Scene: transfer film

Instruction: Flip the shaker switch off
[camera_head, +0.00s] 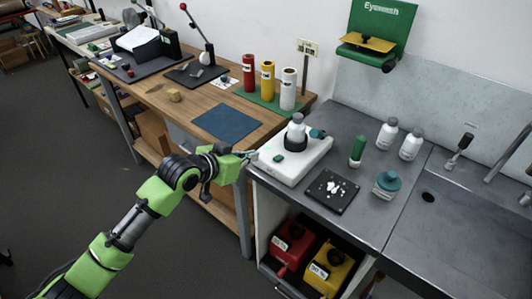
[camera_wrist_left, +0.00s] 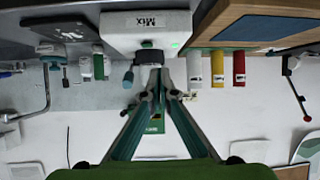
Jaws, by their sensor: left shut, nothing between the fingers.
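The shaker (camera_head: 310,155) is a white box at the left end of the grey bench, with a white bottle (camera_head: 297,126) in a black holder on top. A small green switch or light (camera_head: 278,157) shows on its near left top. In the left wrist view the shaker (camera_wrist_left: 120,22) is upside down, marked "Mix", with a lit green spot (camera_wrist_left: 175,45). I cannot tell which way the switch is set. My left gripper (camera_head: 251,155) is shut and empty, just left of the shaker; whether it touches is unclear. Its fingers also show in the left wrist view (camera_wrist_left: 151,72). My right gripper is out of view.
A dark tray (camera_head: 316,193) with white pieces, a green tube (camera_head: 357,152), a teal-lidded jar (camera_head: 387,183) and white bottles stand right of the shaker. Red, yellow and white cylinders (camera_head: 267,81) stand on the wooden bench behind. Red and yellow boxes sit below.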

